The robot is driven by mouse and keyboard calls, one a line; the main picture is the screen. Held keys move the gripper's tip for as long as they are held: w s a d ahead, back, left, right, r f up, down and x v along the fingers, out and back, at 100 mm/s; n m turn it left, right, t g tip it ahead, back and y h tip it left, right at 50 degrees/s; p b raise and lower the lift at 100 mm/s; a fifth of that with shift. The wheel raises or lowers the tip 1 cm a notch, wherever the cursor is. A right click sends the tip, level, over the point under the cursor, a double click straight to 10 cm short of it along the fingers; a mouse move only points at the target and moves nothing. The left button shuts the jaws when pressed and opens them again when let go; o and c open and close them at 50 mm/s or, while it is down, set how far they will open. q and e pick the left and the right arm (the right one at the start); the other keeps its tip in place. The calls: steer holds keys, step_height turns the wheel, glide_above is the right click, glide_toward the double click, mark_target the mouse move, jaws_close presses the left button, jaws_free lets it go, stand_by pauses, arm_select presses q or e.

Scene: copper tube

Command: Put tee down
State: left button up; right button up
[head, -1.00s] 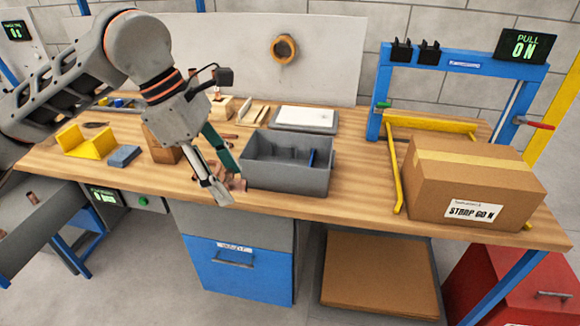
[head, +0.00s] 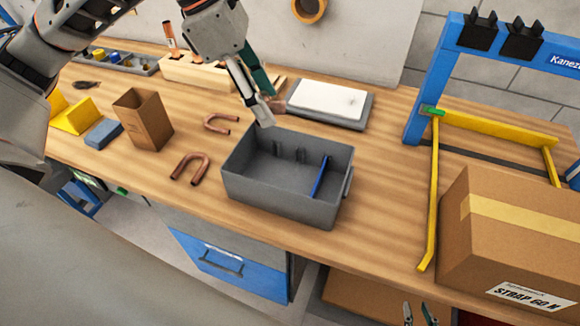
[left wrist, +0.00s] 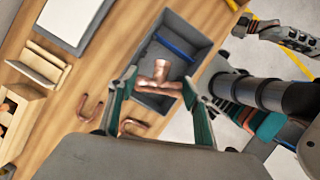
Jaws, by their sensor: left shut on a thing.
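The copper tee (left wrist: 158,78) is between the two fingers of my left gripper (left wrist: 160,100) in the left wrist view. In the head view my left gripper (head: 263,108) is at the back left edge of the grey bin (head: 277,205), and the tee is mostly hidden behind its fingers. The left gripper is shut on the tee. In the left wrist view the tee overlaps the bin (left wrist: 205,45); its height above it is unclear. My right gripper (head: 420,314) shows at the bottom edge of the head view, fingers apart and empty.
The bin has a blue divider (head: 320,176). Two copper U-bends (head: 190,167) lie left of it. A brown open box (head: 143,118), wooden rack (head: 205,72) and grey tray with a white sheet (head: 328,99) stand around. A taped carton (head: 515,235) is at right.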

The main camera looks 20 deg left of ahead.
arm_select(q)
glide_above(276, 181)
steer(key=a, duration=0.1)
steer(key=f, duration=1.4)
steer(key=shift+s+a+f, duration=0.15)
steer(key=shift+s+f, duration=0.15)
steer(key=shift+s, duration=0.05)
steer(key=shift+f, duration=2.3)
steer(key=shift+f, duration=0.2)
steer(key=o, duration=0.8)
steer(key=shift+r, duration=0.1)
